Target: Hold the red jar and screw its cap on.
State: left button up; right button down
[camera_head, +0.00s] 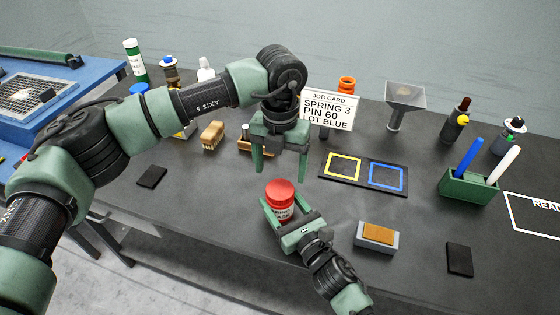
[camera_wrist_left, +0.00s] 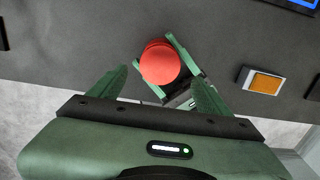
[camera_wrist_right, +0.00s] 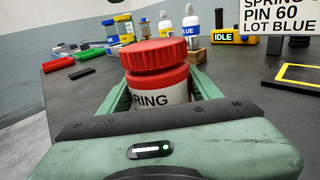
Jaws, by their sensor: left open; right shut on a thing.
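The red jar (camera_head: 281,211) stands upright on the dark bench, with a white label that shows in the right wrist view (camera_wrist_right: 160,97). Its ribbed red cap (camera_head: 280,190) sits on top of it; how far it is threaded I cannot tell. My right gripper (camera_head: 287,207) is shut on the jar's body, one finger on each side. My left gripper (camera_head: 282,172) is open and empty, pointing down above and slightly behind the cap, apart from it. In the left wrist view the cap (camera_wrist_left: 160,64) shows beyond the open fingers, hiding most of the jar.
A job card (camera_head: 328,110) stands behind, near a black mat (camera_head: 364,174) with yellow and blue squares. A sponge in a grey tray (camera_head: 376,237) lies right of my right gripper. A brush (camera_head: 212,136) and several bottles stand behind left. A green holder (camera_head: 468,187) is at right.

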aim_at(280, 189)
pick_arm(q)
notch_tip(280, 189, down, 6)
jog(key=shift+f, duration=0.25)
pick_arm(e)
jog(key=shift+r, duration=0.1)
pick_arm(q)
jog(key=c, duration=1.5)
jog(key=m, duration=0.8)
jog(key=o, duration=1.6)
jog(key=shift+r, duration=0.1)
jog(key=shift+r, duration=2.2)
